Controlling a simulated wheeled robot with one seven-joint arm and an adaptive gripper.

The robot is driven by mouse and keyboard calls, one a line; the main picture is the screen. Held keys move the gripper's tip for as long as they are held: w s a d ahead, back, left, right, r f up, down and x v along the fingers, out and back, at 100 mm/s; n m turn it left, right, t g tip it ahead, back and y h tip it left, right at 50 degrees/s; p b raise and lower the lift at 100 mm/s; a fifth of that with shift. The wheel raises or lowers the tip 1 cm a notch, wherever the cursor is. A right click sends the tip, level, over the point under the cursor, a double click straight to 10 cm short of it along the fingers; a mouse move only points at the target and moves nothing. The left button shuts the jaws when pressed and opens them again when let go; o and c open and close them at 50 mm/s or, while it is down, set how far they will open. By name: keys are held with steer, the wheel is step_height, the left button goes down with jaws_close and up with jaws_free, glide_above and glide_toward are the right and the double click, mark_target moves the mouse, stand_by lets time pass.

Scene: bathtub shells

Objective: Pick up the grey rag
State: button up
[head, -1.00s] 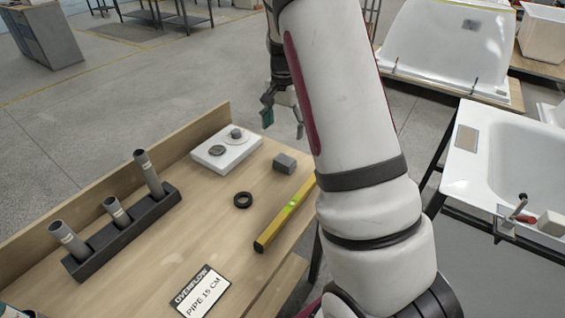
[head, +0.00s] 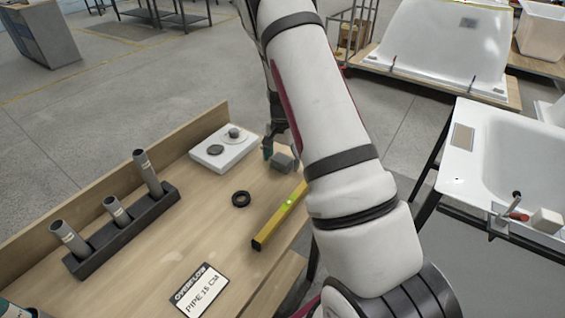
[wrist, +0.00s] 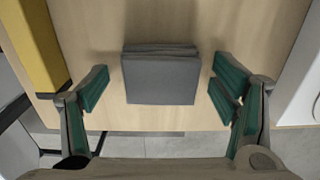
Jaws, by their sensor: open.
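The grey rag (head: 285,161) is a small folded block lying on the wooden workbench (head: 225,250), near its far right corner. In the wrist view the rag (wrist: 160,76) sits between the two green-padded fingers of my gripper (wrist: 155,88), with a gap on each side. My gripper (head: 280,152) is open and low over the bench at the rag. In the head view my arm hides part of the gripper and the right finger.
A yellow spirit level (head: 279,216) lies close to the rag. A white tile with round fittings (head: 226,149), a black ring (head: 241,199), a pipe rack (head: 125,233) and an overflow sign (head: 200,290) are also on the bench. A white bathtub (head: 520,150) stands at right.

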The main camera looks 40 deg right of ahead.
mark_target(284, 160)
steer(key=shift+f, duration=0.1)
steer(key=c, duration=1.2)
steer(key=shift+r, duration=0.55)
steer(key=r, duration=0.1)
steer(key=s+r, duration=0.1)
steer(key=shift+r+b, duration=0.3)
steer(key=s, duration=0.5)
steer(key=s+r, duration=0.1)
steer(key=s, duration=0.9)
steer(key=shift+r, duration=0.15)
